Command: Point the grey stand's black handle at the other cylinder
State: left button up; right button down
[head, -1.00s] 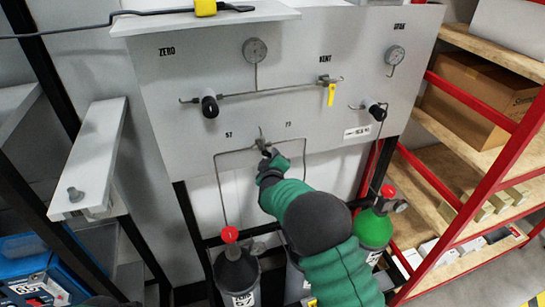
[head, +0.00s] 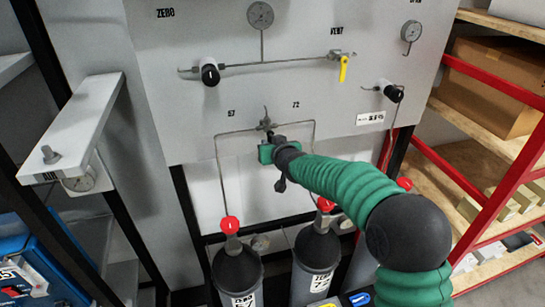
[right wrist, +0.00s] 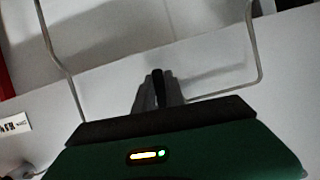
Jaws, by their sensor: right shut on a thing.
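The grey stand (head: 185,105) is an upright panel with gauges and valves. Its changeover valve (head: 265,124) sits between the labels 57 and 72, where bent tubes meet. My right gripper (head: 268,140) is shut at this valve, on the black handle (right wrist: 158,84), which shows as a dark upright piece in the right wrist view. The gripper hides most of the handle in the head view, so its exact direction is unclear. Two dark grey cylinders with red knobs stand below: the left cylinder (head: 238,275) and the middle cylinder (head: 317,262). My left gripper is out of view.
Other fittings on the panel are a black knob (head: 210,74), a yellow-handled vent valve (head: 343,67) and another black knob (head: 393,93). A red-framed shelf (head: 490,165) with boxes stands right. A grey bracket (head: 85,125) juts out at left.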

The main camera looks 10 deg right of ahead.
jog(key=shift+a+r+m+t+y+b, duration=0.55)
jog(key=shift+m+y+b, duration=0.6)
jog(key=shift+m+b, duration=1.8)
jog(key=shift+a+r+m+t+y+b, duration=0.55)
jog(key=shift+m+y+b, duration=0.7)
jog(key=shift+b, duration=3.3)
jog(key=shift+a+r+m+t+y+b, duration=0.3)
jog(key=shift+a+r+m+y+b, duration=0.45)
jog(key=shift+m+b, duration=2.3)
jog(key=shift+f+n+y+b, duration=0.1)
jog(key=shift+n+y+b, duration=0.15)
jog(key=shift+n+b, duration=0.5)
jog(key=c, duration=1.7)
grip_release()
jog(key=o, duration=0.3)
jog(key=shift+w, duration=0.15)
jog(key=shift+s, duration=0.2)
